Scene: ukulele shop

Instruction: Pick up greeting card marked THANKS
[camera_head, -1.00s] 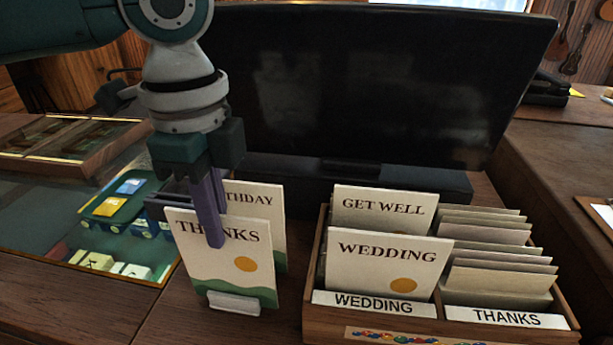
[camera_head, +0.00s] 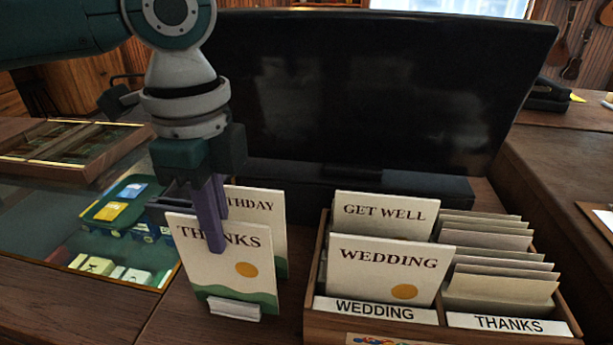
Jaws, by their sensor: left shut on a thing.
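The greeting card marked THANKS (camera_head: 222,268) stands upright in a small white holder (camera_head: 234,309) on the wooden counter, left of the card box. It is cream with a green wavy base and an orange sun. My left gripper (camera_head: 209,222) comes down from above and is shut on the top edge of the THANKS card, one purple finger in front covering part of the lettering. My right gripper is not in view.
A wooden card box (camera_head: 318,262) holds GET WELL and WEDDING cards, with envelopes on its right side. A large dark screen (camera_head: 370,90) stands close behind. A glass display case (camera_head: 60,230) lies to the left.

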